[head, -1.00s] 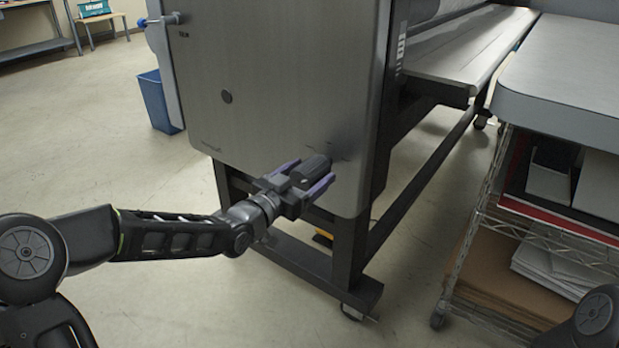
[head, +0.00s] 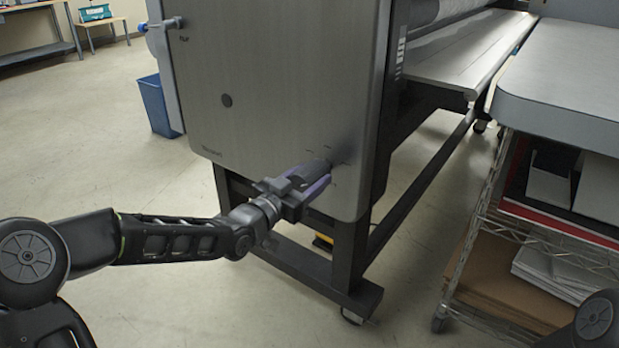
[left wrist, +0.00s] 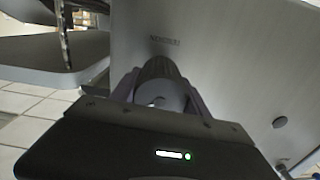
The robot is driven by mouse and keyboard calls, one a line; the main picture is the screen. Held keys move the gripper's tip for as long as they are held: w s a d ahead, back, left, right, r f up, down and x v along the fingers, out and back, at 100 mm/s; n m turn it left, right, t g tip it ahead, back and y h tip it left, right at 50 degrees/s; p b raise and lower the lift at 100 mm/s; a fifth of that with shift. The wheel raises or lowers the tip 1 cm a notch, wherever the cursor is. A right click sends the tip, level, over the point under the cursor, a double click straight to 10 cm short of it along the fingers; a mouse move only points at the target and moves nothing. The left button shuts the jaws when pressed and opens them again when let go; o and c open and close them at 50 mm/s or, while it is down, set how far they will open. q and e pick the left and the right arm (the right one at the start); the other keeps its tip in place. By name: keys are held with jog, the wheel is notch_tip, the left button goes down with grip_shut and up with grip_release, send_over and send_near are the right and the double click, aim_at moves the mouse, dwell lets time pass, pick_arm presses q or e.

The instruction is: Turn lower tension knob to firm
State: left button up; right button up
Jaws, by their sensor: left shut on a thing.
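The lower tension knob (head: 314,170) is a dark ribbed cylinder low on the grey end panel of the laminator (head: 290,90). My left gripper (head: 311,180) is shut on the knob, with a purple-grey finger on each side of it. In the left wrist view the knob (left wrist: 161,84) sits between the fingers, with a small pale mark on its front face. A "TENSION" label (left wrist: 165,41) shows upside down on the panel beyond it. Small dark marks surround the knob in the head view, but I cannot read its setting. My right gripper is out of view.
A wire shelf cart (head: 480,235) with boxes and paper stands at the right. The laminator's dark stand (head: 345,265) on casters is below the panel. A blue bin (head: 155,105) stands behind at left. The floor at left is open.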

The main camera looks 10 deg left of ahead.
pick_arm(q)
jog(key=shift+c, duration=0.6)
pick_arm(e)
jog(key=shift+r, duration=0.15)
pick_arm(q)
jog(key=shift+r+n+p, duration=0.2)
jog(key=shift+n+p, duration=1.7)
jog(key=n+p, duration=0.2)
jog(key=n, duration=0.1)
jog(key=shift+n+p, duration=0.3)
jog(key=shift+n, duration=0.1)
jog(key=shift+f+n+p, duration=0.2)
jog(key=shift+n+p, duration=0.75)
jog(key=shift+n, duration=0.75)
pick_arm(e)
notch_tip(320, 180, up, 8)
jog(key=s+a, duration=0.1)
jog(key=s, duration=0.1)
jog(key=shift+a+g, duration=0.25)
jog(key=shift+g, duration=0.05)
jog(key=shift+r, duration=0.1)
pick_arm(q)
jog(key=o, duration=1.4)
jog(key=shift+c, duration=0.2)
